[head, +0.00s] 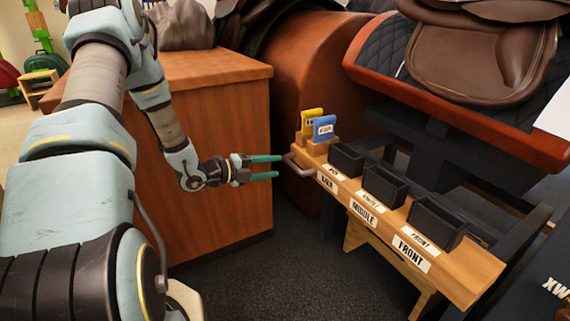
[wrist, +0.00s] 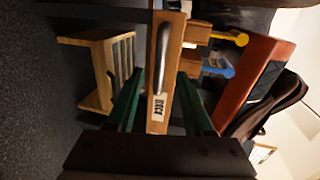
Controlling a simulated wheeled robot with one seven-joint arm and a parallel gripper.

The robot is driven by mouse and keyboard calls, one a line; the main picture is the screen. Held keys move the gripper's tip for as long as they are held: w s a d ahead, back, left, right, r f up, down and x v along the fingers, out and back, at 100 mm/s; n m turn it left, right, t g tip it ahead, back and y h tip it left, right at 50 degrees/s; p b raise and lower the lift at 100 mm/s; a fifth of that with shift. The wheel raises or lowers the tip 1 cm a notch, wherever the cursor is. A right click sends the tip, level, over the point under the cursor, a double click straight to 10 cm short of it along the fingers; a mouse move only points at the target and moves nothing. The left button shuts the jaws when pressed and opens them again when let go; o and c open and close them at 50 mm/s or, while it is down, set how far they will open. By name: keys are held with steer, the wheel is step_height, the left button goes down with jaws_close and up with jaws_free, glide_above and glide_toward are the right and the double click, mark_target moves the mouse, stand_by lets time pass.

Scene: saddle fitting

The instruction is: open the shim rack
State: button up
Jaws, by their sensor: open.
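A long wooden rail, which I take as the shim rack (head: 345,187), runs from the middle to the lower right of the head view, with white labels on its front. It also shows in the wrist view (wrist: 158,90). A metal bar handle (head: 297,166) sits on its near left end; it shows in the wrist view too (wrist: 163,45). My gripper (head: 279,167) is open, its teal fingers pointing at the handle from the left, with a small gap. In the wrist view its fingers (wrist: 160,78) lie on either side of the rail's end, with nothing held.
Three black bins (head: 384,184) stand along the rail. A wooden cabinet (head: 225,130) is left of my gripper. A saddle (head: 480,55) rests behind the rail.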

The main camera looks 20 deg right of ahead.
steer(key=v, duration=0.3)
steer(key=shift+s+a, duration=0.1)
steer(key=shift+a, duration=0.2)
steer(key=w+a+r+n+t+y, duration=0.2)
steer(key=a+n+y, duration=0.4)
steer(key=a+n, duration=0.15)
steer(key=w+a+r+n+t+y, duration=0.2)
steer(key=a+n+y, duration=0.3)
steer(key=a+n, duration=0.25)
steer(key=s+a+r+n+g+y+p, duration=0.1)
steer(key=s+a+r+n+g+y, duration=0.2)
steer(key=s+n, duration=0.65)
steer(key=s+a+r+n+g+y+p, duration=0.15)
steer(key=s+a+r+n, duration=0.3)
steer(key=s+n, duration=0.45)
steer(key=w+p+v, duration=0.3)
steer(key=p+v, duration=1.2)
steer(key=w+r+p+v, duration=0.1)
steer(key=w+p+v, duration=0.2)
steer(key=p+v, duration=1.2)
steer(key=shift+s+r+m+g, duration=0.15)
steer(key=shift+r+m+g, duration=0.2)
steer(key=shift+m+g, duration=0.1)
